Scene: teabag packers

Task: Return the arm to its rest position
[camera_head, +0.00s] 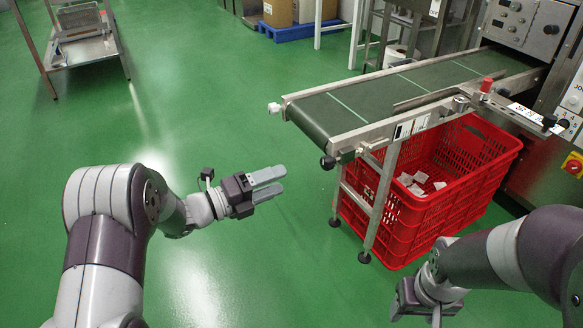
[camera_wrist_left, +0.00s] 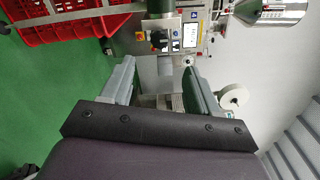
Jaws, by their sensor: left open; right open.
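My left gripper (camera_head: 268,182) is stretched out over the green floor in the head view, left of the conveyor and apart from it. It is open and empty. Its two grey fingers also show in the left wrist view (camera_wrist_left: 160,85), spread apart with nothing between them. My right arm (camera_head: 490,255) comes in from the lower right in the head view. My right gripper (camera_head: 425,300) hangs low near the bottom edge, in front of the red crate. Its fingertips are not clearly visible.
A conveyor (camera_head: 400,92) with a green belt runs to a steel machine (camera_head: 535,25) at the right. A red crate (camera_head: 415,215) holding several white teabags stands under it. A steel table (camera_head: 85,50) stands far left. The floor (camera_head: 220,110) around my left arm is clear.

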